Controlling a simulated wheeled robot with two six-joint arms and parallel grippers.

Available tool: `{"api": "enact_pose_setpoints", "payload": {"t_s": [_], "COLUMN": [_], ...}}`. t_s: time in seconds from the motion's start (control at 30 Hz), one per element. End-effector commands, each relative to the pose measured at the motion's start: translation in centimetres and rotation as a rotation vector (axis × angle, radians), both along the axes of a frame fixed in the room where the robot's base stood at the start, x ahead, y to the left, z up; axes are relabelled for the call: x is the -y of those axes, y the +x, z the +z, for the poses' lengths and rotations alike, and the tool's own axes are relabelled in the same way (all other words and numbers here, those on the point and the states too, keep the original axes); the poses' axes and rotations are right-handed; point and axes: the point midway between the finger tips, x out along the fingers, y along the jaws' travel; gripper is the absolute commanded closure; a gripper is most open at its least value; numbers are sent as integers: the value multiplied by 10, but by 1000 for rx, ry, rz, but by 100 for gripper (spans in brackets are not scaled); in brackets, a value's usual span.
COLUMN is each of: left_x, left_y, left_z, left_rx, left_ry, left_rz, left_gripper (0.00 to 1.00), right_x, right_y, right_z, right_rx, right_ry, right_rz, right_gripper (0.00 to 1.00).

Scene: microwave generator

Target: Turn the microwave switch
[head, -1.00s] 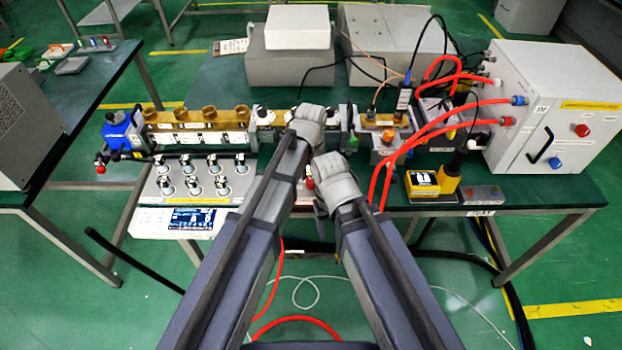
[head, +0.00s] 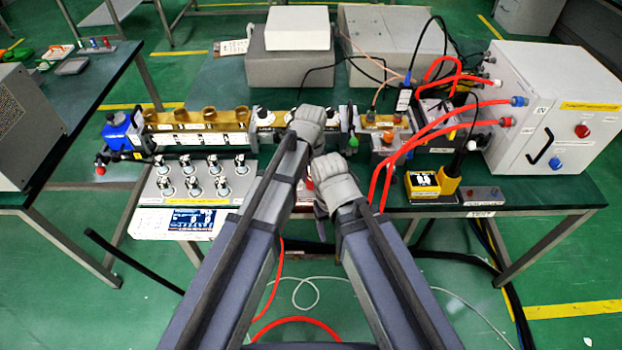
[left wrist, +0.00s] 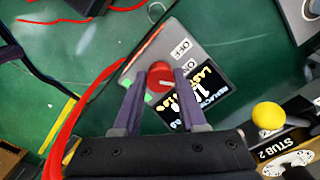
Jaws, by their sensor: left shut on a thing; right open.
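The microwave switch is a round red knob (left wrist: 160,81) with a pale mark on it, in the left wrist view. It sits on a grey panel (left wrist: 176,32) with labels reading OFF beside it. My left gripper (left wrist: 159,76) has one finger on each side of the knob and is closed on it. In the head view my left gripper (head: 307,126) is over the row of instruments at mid-table, and its fingers and the knob are hidden there. My right gripper (head: 330,172) is open just below and right of it; its fingers are mostly hidden by the arm.
A black display (left wrist: 206,98) is beside the knob, and a yellow ball-topped part (left wrist: 269,115) stands to the right. Red cables (head: 445,123) run to a white cabinet (head: 553,122) on the right. A panel of several knobs (head: 203,180) is at left.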

Motion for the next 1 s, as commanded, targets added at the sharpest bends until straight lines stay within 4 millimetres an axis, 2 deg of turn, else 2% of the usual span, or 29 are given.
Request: {"api": "enact_pose_setpoints", "payload": {"t_s": [1.0], "left_x": [0], "left_y": [0], "left_z": [0], "left_rx": [0], "left_ry": [0], "left_rz": [839], "left_gripper": [100], "right_x": [0], "right_y": [0], "right_z": [0], "right_rx": [0], "right_ry": [0], "right_rz": [0], "right_gripper": [31]}}
